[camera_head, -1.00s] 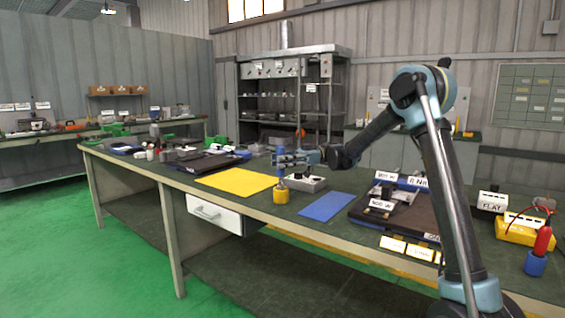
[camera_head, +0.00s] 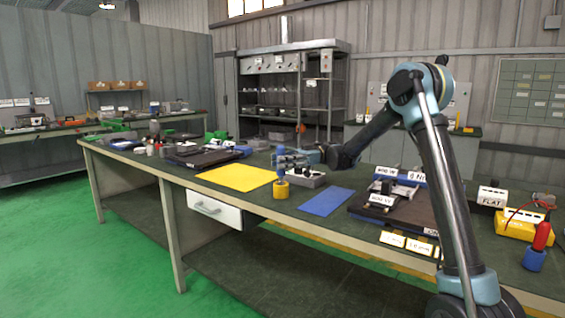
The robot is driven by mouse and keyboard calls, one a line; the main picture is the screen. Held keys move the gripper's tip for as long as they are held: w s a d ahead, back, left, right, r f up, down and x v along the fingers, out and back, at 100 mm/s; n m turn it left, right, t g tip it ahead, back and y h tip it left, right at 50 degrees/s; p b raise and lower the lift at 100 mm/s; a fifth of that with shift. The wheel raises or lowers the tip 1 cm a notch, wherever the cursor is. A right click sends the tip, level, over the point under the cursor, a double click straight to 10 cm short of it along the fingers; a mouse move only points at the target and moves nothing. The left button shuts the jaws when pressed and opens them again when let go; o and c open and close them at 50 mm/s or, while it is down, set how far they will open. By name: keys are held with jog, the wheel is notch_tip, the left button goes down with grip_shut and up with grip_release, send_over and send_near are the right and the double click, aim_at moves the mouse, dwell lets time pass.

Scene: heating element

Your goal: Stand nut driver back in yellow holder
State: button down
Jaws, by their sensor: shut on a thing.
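The yellow holder (camera_head: 281,191) stands near the front edge of the green workbench, between the yellow mat and the blue mat. The blue nut driver (camera_head: 281,174) is upright, directly above or in the holder. Its lower end meets the holder's top in the picture; how deep it sits cannot be told. My gripper (camera_head: 283,159) reaches in from the right, lies level and is shut on the upper part of the nut driver. The fingers hide part of it.
The yellow mat (camera_head: 236,177) lies left of the holder, the blue mat (camera_head: 327,201) right. A grey box (camera_head: 308,179) stands close behind. A red-handled tool (camera_head: 541,236) stands in a blue holder (camera_head: 534,259) far right.

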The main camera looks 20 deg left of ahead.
jog(key=c, duration=1.2)
grip_release()
notch_tip(320, 180, up, 10)
jog(key=shift+f, duration=0.1)
